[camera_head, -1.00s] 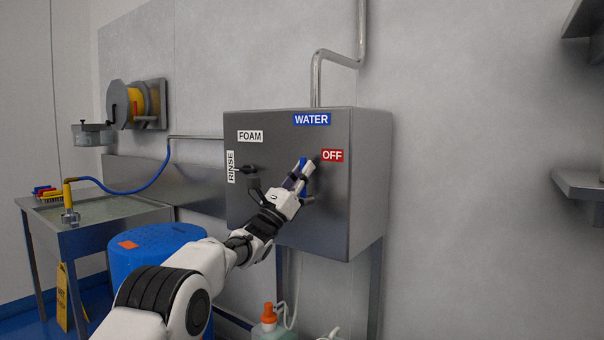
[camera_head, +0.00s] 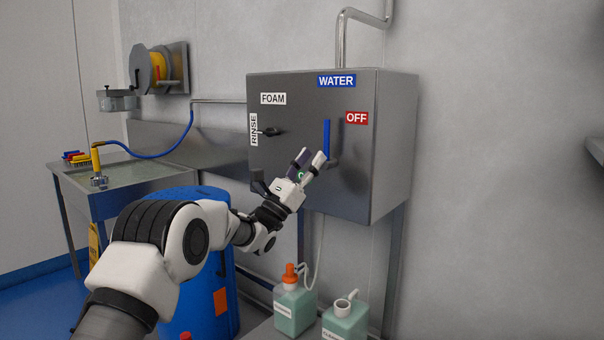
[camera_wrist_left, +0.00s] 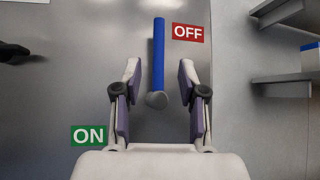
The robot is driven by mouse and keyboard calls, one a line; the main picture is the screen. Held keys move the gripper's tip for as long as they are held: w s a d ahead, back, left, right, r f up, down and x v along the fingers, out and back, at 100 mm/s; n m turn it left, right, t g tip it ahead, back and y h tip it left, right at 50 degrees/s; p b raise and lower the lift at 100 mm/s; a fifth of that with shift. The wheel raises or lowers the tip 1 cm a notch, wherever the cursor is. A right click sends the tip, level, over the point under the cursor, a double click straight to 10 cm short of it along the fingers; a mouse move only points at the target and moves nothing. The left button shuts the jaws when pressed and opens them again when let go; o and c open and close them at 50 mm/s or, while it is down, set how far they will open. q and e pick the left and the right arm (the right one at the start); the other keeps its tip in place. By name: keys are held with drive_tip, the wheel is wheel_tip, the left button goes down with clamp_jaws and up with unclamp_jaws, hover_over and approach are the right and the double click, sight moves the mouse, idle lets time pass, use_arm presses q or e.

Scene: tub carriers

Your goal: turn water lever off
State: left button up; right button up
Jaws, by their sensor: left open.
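The water lever (camera_head: 326,138) has a blue handle that points straight up from its grey pivot, on the front of a grey steel box (camera_head: 390,150). It also shows in the left wrist view (camera_wrist_left: 158,55), upright between my finger pads in the picture. The red OFF label (camera_head: 356,118) is to the right of its top. A green ON label (camera_wrist_left: 88,136) is at lower left in the wrist view. My left gripper (camera_head: 311,158) is open, just below and left of the handle in the head view. It holds nothing. My right gripper is not in view.
A black knob (camera_head: 270,131) near the RINSE label sits left of the lever on the box. A blue barrel (camera_head: 200,285) stands behind my left arm. Bottles (camera_head: 295,308) stand below the box. A sink (camera_head: 125,185) is at left.

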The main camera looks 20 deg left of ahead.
use_arm(q)
drive_tip(key=v, duration=0.4)
drive_tip(key=shift+f, duration=0.15)
